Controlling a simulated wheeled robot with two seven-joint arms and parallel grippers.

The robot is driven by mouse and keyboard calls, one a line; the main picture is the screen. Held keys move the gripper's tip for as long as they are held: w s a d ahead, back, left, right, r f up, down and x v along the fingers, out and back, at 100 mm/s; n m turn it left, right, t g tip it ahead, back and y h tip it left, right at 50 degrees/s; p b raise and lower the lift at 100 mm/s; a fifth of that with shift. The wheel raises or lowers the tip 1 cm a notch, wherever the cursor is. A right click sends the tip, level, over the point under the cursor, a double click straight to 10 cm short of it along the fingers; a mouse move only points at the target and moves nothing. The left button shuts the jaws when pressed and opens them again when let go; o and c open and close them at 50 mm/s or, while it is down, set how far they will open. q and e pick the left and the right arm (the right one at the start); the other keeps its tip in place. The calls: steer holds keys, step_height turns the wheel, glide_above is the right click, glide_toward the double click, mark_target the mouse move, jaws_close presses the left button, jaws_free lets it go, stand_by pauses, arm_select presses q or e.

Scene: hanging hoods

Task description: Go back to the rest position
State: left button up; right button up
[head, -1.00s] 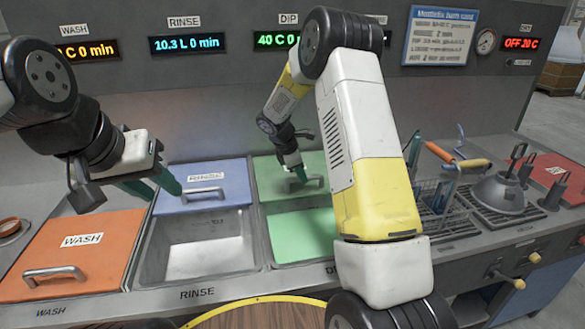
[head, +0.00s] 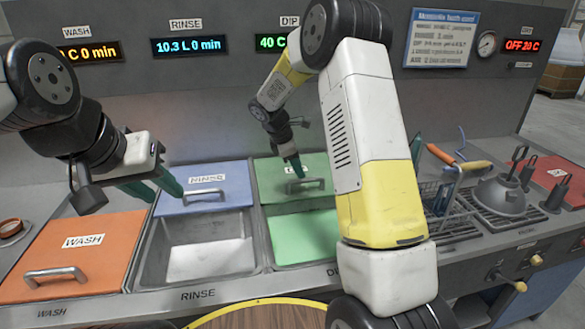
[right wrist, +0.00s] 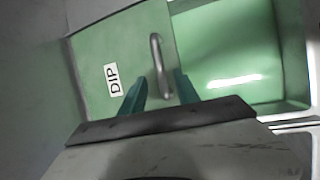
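My left gripper (head: 158,188) hangs over the near left edge of the blue rinse lid, empty, with its green fingers apart. My right gripper (head: 295,168) is above the green dip lid (head: 265,180), close to its handle (head: 305,185). In the right wrist view its two green fingers (right wrist: 160,92) are apart, with the lid's grey handle (right wrist: 158,65) showing between and beyond them. Nothing is held. Whether the fingers touch the handle is not clear. The lid lies behind the open green dip basin (head: 305,237).
The orange wash lid (head: 85,240) lies at left, with the open grey rinse basin (head: 210,245) and blue rinse lid (head: 225,183) beside it. At right stand a wire rack (head: 440,205), a grey hood (head: 500,193) and tools. The panel wall rises behind.

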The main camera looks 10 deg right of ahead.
steer(key=shift+v, duration=1.3)
steer(key=s+d+r+m+t+y, duration=0.1)
steer(key=s+d+r+m+y, duration=0.15)
steer(key=s+r+m, duration=0.85)
steer(key=s+a+r+m+t+y, duration=0.1)
steer(key=s+r+m+y, duration=0.1)
steer(key=s, duration=0.9)
steer(key=s+a+r+m+t+y, duration=0.2)
steer(key=s+r+m, duration=0.1)
steer(key=s, duration=0.8)
steer(key=shift+s+m, duration=0.15)
steer(key=shift+m, duration=0.55)
